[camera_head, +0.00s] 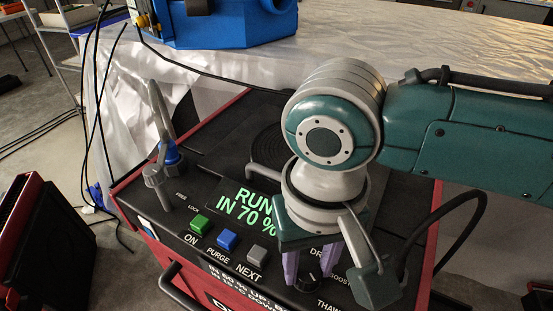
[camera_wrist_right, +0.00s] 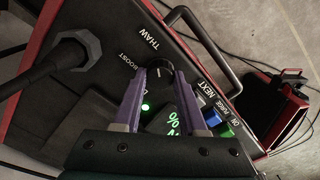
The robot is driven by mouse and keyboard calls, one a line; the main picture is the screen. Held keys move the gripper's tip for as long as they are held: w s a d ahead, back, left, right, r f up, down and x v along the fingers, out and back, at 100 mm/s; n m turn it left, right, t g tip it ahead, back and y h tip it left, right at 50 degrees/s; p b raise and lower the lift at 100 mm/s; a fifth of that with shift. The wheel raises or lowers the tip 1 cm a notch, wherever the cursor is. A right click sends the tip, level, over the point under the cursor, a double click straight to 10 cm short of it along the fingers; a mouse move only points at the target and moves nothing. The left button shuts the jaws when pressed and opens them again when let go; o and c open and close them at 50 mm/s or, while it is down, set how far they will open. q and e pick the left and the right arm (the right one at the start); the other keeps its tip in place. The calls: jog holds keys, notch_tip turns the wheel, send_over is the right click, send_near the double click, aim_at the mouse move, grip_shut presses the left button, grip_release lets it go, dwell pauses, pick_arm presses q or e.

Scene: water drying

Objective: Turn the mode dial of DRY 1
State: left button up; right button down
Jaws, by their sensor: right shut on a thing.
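The machine (camera_head: 205,258) has a black panel with red sides and a lit display (camera_head: 247,206) reading "RUN IN 70 %". The black mode dial (camera_head: 307,282) sits near the panel's front edge, among the labels "DR…", "BOOST" and "THAW"; part of "DR…" is hidden. My right gripper (camera_head: 309,272) has purple fingers and reaches down from above, shut on the dial. In the right wrist view the dial (camera_wrist_right: 159,71) shows between the two fingertips (camera_wrist_right: 159,78). A small green light shows beside it there. My left gripper is in neither view.
Green (camera_head: 200,225), blue (camera_head: 227,240) and grey (camera_head: 257,254) buttons sit left of the dial. A grey lever (camera_head: 160,120) stands upright at the panel's left. A thick black plug (camera_wrist_right: 75,55) and cable are close to the gripper. A blue machine (camera_head: 220,22) stands behind.

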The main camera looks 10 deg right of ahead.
jog(key=shift+r, duration=0.1)
dwell(0.3)
jog(key=shift+r+n+p, duration=0.1)
jog(key=shift+n+p, duration=0.8)
jog(key=shift+p, duration=0.05)
jog(key=n+p, duration=0.1)
jog(key=n, duration=0.1)
jog(key=shift+n+p, duration=0.3)
jog(key=n+p, duration=0.1)
jog(key=n, duration=0.3)
jog(key=shift+p, duration=0.3)
jog(key=shift+a+n+p, duration=0.1)
jog(key=shift+n+p, duration=0.2)
jog(key=shift+n, duration=1.4)
jog(key=shift+f, duration=0.2)
jog(key=shift+c, duration=2.3)
grip_release()
